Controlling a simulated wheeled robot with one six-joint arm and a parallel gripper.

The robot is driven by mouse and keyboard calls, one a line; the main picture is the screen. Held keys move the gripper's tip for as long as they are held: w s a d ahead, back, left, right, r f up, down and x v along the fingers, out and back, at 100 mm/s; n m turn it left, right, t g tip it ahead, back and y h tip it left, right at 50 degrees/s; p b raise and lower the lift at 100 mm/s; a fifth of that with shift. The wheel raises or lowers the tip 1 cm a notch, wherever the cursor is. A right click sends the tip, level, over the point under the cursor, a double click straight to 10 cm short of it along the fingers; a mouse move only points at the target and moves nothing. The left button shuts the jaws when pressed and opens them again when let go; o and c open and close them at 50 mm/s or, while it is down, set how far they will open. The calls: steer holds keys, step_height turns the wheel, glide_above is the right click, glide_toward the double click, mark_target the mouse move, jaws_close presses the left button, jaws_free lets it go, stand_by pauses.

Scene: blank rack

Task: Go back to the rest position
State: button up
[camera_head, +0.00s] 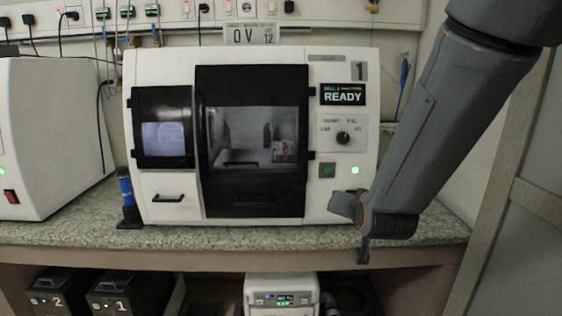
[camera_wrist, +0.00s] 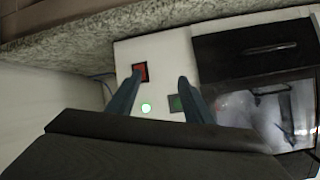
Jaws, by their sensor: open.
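My gripper (camera_head: 352,228) hangs at the lower right front of the white machine (camera_head: 225,65), near the counter edge. It also shows in the wrist view (camera_wrist: 160,77), its two dark fingers apart with nothing held between them. In that view the left fingertip overlaps the edge of a red button (camera_wrist: 141,71); I cannot tell whether they touch. A green button (camera_wrist: 177,103) sits partly behind the right finger, and a lit green lamp (camera_wrist: 146,107) shows between the fingers. My arm comes down from the upper right in the head view.
The machine's display (camera_head: 343,94) reads READY, and its black door (camera_head: 250,185) looks shut. Another white unit (camera_head: 45,130) is at far left. Black boxes (camera_head: 128,292) sit below.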

steer(key=s+f+n+g, duration=0.1)
steer(key=s+g, duration=0.3)
steer(key=s, duration=0.4)
steer(key=s+d+f+n+g+p, duration=0.1)
steer(key=s+f+g, duration=0.2)
steer(key=s, duration=0.5)
steer(key=s+f+n+g, duration=0.2)
steer(key=s+g, duration=0.3)
steer(key=s, duration=0.3)
steer(key=shift+s+d+f+p, duration=0.15)
steer(key=shift+d+f+p, duration=0.2)
steer(key=shift+f, duration=0.25)
